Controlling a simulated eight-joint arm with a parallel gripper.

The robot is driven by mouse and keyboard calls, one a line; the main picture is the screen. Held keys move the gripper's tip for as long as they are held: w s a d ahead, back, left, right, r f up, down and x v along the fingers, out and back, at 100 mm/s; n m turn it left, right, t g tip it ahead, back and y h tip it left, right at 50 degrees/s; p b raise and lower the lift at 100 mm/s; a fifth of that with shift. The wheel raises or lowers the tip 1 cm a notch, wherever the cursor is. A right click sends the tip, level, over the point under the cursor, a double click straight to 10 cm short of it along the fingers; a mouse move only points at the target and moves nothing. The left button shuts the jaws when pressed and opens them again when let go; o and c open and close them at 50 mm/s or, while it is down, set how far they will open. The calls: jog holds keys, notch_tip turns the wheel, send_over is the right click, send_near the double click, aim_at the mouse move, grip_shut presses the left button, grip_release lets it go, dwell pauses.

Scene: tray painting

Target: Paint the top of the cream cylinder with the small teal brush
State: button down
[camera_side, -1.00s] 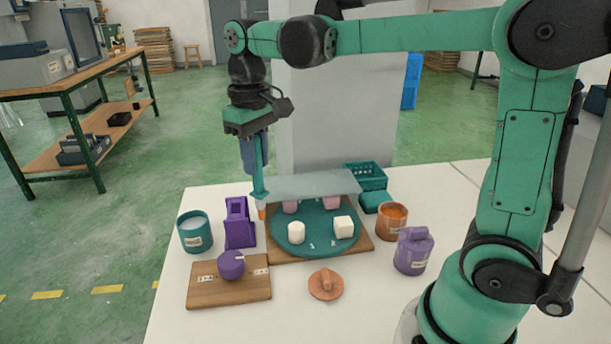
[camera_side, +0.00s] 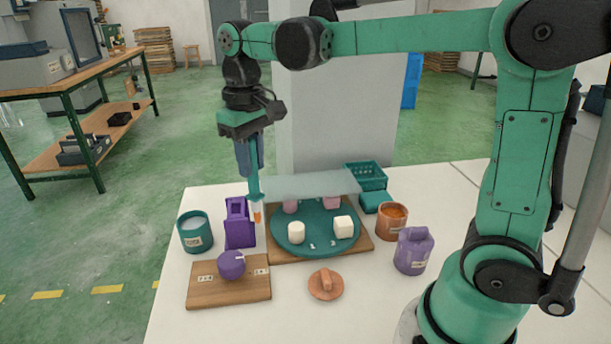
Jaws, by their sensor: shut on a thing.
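My gripper (camera_side: 250,160) is shut on the small teal brush (camera_side: 254,184). The brush hangs upright, with a pale band and an orange tip (camera_side: 257,215) at its lower end. The tip is just right of the upper part of the purple holder (camera_side: 240,232); I cannot tell whether they touch. The cream cylinder (camera_side: 296,232) stands upright on the front left of the round teal tray (camera_side: 318,240). The brush is to its left and apart from it.
A cream block (camera_side: 344,227) and two pink pieces share the tray, with a translucent screen (camera_side: 300,184) above its back. A teal pot (camera_side: 194,232), orange pot (camera_side: 392,222), purple jug (camera_side: 413,251), wooden board (camera_side: 205,295) and terracotta lid (camera_side: 326,285) stand around it.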

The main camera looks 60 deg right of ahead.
dwell(0.3)
jog(key=s+d, duration=0.4)
jog(key=shift+s+d+f, duration=0.3)
jog(key=shift+d+f, duration=0.05)
jog(key=shift+f, duration=0.05)
dwell(0.3)
jog(key=shift+f, duration=0.6)
dwell(1.1)
jog(key=shift+a, duration=0.15)
jog(key=shift+a, duration=0.2)
jog(key=shift+d, duration=0.1)
